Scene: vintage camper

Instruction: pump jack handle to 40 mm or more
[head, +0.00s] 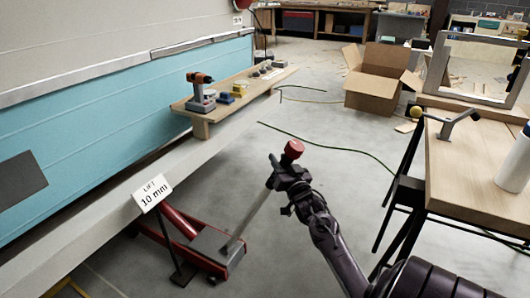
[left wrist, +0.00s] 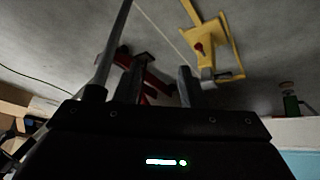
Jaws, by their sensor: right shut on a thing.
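The red floor jack (head: 185,222) stands on the floor beside the camper's pale lower sill. A white sign reading "LIFT 10 mm" (head: 153,193) shows above it. Its grey handle (head: 252,215) slants up to the right, with a red knob (head: 293,149) at the top. My right gripper (head: 278,175) is shut on the handle just below the knob. Red metal parts (left wrist: 148,80) show in the left wrist view between my left gripper's fingers (left wrist: 157,82). These fingers are apart with nothing visibly held. My left gripper is not in the head view.
A wooden shelf (head: 235,87) with a drill (head: 201,92) and small items juts from the camper. A workbench (head: 465,175) stands right, an open cardboard box (head: 374,82) behind. A yellow stand (left wrist: 217,45) shows in the left wrist view. Floor between shelf and workbench is mostly clear.

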